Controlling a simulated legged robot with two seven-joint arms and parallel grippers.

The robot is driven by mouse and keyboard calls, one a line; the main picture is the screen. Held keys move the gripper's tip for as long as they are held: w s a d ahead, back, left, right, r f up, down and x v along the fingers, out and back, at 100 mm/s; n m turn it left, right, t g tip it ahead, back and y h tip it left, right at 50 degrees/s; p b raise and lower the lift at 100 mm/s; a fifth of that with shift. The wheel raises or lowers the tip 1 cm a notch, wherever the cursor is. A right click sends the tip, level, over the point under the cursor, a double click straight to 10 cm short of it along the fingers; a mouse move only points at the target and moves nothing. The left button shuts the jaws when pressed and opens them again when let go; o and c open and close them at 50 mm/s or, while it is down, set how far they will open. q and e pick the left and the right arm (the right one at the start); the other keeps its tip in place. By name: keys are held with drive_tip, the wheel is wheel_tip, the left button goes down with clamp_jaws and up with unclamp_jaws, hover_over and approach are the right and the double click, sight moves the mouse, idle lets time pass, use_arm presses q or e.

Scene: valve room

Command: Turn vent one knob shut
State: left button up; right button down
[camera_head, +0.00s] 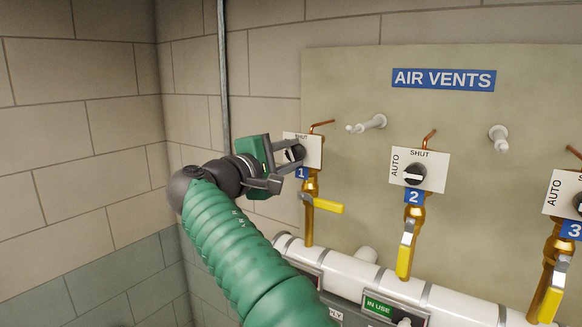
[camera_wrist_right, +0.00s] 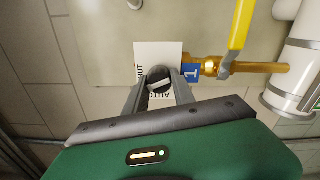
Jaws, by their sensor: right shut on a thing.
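The vent one knob (camera_wrist_right: 159,76) is a dark round knob on a white plate (camera_wrist_right: 155,54) beside the blue "1" label (camera_wrist_right: 191,72). In the head view the plate (camera_head: 310,148) is partly behind my right gripper (camera_head: 288,166). In the wrist view my right gripper (camera_wrist_right: 158,92) has its two fingers around the knob, one on each side, shut on it. A pale bar on the knob lies slantwise, closer to the SHUT direction than to AUTO; the fingers hide part of the lettering. My left gripper is not in view.
Knob two (camera_head: 415,173) points to AUTO; knob three (camera_head: 579,203) is cut off at the right edge. A yellow lever (camera_head: 328,206) sits below vent one. A white pipe (camera_head: 345,272) runs beneath. A wall peg (camera_head: 368,124) sticks out to the upper right.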

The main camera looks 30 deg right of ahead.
drive_tip(key=m, duration=0.1)
drive_tip(key=f+m+b, duration=0.1)
drive_tip(key=shift+a+m, duration=0.15)
drive_tip(key=shift+m, duration=0.15)
drive_tip(key=shift+r+m+b, duration=0.1)
drive_tip(key=shift+m+b, duration=0.45)
drive_tip(key=shift+m, duration=0.55)
drive_tip(key=shift+s+a, duration=0.1)
drive_tip(key=c, duration=1.2)
unclamp_jaws()
drive_tip(key=shift+o, duration=0.7)
drive_tip(key=shift+r, duration=0.15)
drive_tip(key=shift+a+r, duration=0.1)
drive_tip(key=shift+a, duration=0.05)
